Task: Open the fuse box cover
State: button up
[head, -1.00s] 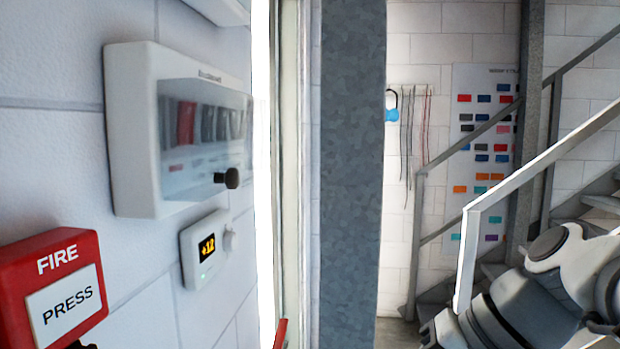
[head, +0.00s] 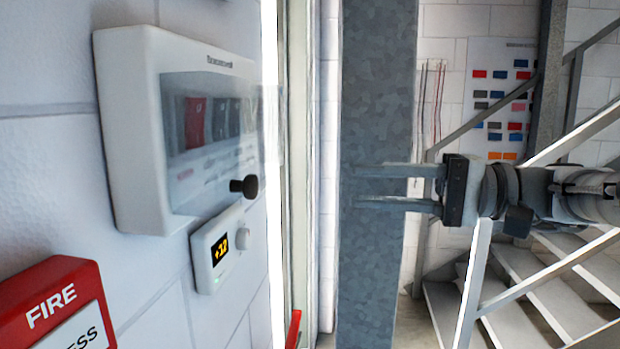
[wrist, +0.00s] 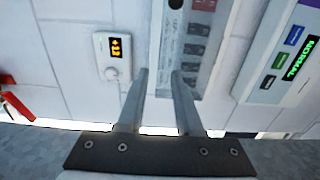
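The fuse box (head: 150,130) is a white wall box at the left of the head view. Its clear cover (head: 215,140) is shut, with a black knob (head: 244,187) at its lower right. Switches, one of them red, show through the cover. My gripper (head: 358,187) is in the head view, to the right of the box and well apart from it, with fingers pointing left. In the wrist view the fingers (wrist: 160,74) are apart with nothing between them. The fuse box (wrist: 198,50) shows beyond them, cut off at the top edge.
A red fire call box (head: 55,305) is at lower left. A small thermostat (head: 217,250) hangs below the fuse box and shows in the wrist view (wrist: 117,55). A grey pillar (head: 375,110) stands behind my fingers. Stairs with a railing (head: 580,130) are at right.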

aim_at(251, 133)
jog(key=a+p, duration=0.1)
jog(key=a, duration=1)
jog(key=shift+w+a, duration=0.15)
jog(key=shift+w, duration=0.3)
grip_shut()
dwell(0.6)
